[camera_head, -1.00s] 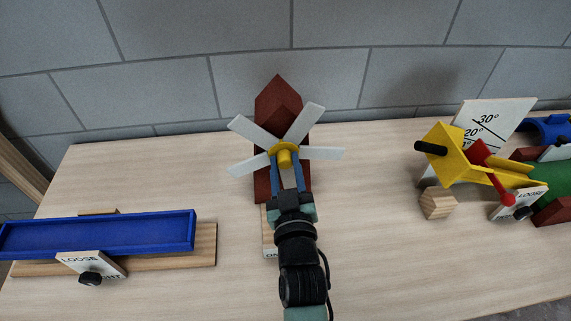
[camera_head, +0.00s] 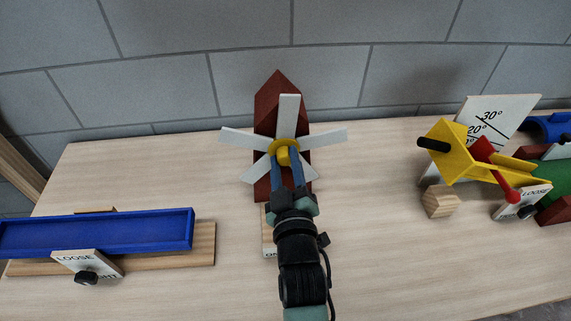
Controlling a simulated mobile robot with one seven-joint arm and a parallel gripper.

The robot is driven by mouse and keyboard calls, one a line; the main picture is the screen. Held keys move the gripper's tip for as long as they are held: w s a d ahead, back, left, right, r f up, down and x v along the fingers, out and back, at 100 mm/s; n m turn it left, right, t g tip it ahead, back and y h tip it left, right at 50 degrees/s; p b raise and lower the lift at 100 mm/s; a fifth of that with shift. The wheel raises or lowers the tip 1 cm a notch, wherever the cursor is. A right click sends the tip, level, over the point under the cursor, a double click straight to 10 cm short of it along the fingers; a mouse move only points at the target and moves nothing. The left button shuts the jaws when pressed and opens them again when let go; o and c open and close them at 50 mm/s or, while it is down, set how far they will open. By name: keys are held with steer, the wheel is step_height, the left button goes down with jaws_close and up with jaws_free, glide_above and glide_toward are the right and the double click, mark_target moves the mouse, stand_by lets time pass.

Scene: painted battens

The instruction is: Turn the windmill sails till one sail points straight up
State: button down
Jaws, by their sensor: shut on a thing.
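The windmill is a dark red tower (camera_head: 268,108) with a pointed top, standing on the table near the wall. Its white sails spread from a yellow hub (camera_head: 283,146). One sail (camera_head: 289,115) points almost straight up in the picture. Others point to the upper left (camera_head: 240,139), the upper right (camera_head: 326,137), the lower left (camera_head: 258,168) and the lower right. My gripper (camera_head: 284,157) reaches up from below with blue fingers and is shut on the yellow knob at the hub's middle. The fingers and wrist hide the lower part of the hub and tower.
A blue trough (camera_head: 100,231) on a wooden base with a LOOSE plate (camera_head: 88,263) stands at left. At right are a yellow tilted piece (camera_head: 449,152), an angle board (camera_head: 497,112), a wooden block (camera_head: 440,201) and a red-tipped lever. The table between is clear.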

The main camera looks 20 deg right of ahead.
steer(key=shift+n, duration=0.6)
steer(key=c, duration=0.5)
jaws_free()
steer(key=v, duration=1.3)
steer(key=shift+p, duration=0.35)
